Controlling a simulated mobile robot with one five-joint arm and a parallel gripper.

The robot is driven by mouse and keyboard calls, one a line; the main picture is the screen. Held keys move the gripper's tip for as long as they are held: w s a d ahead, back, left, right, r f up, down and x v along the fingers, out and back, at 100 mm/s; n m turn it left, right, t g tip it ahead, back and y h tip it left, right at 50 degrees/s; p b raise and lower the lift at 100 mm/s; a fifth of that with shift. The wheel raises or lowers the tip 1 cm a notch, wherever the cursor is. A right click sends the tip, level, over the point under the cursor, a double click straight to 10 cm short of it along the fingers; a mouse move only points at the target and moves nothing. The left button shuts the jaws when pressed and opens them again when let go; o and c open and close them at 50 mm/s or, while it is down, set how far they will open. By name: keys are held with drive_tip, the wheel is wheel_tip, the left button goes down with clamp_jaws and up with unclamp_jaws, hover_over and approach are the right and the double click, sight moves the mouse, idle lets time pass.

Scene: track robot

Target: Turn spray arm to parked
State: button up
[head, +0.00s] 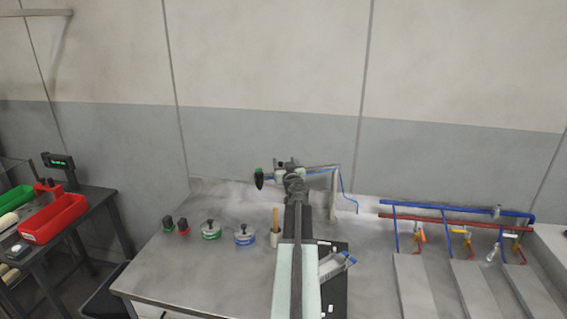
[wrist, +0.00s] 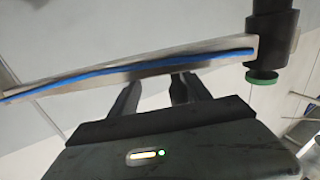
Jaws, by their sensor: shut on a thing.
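The spray arm (wrist: 120,72) is a pale bar with a blue hose along it. It crosses the wrist view, with a black spray head (wrist: 272,35) with a green ring at its right end. In the head view the spray arm (head: 322,170) reaches from a thin post at right to the black head (head: 259,178) at left. My gripper (wrist: 155,88) is at the bar, its two fingers meeting its lower edge, and is shut on it. The fingertips are hidden behind the bar. In the head view my own arm covers the middle of the bar.
Green and blue round pots (head: 245,234) and small red and green blocks (head: 183,227) stand on the grey bench (head: 180,275) at left. A wooden-handled brush (head: 275,228) stands beside my arm. Blue and red pipes (head: 455,215) with valves are at right. A red bin (head: 52,218) is far left.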

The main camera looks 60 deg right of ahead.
drive_tip(key=v, duration=0.8)
drive_tip(key=shift+w+a, duration=0.25)
drive_tip(key=shift+a, duration=0.05)
drive_tip(key=shift+c, duration=0.3)
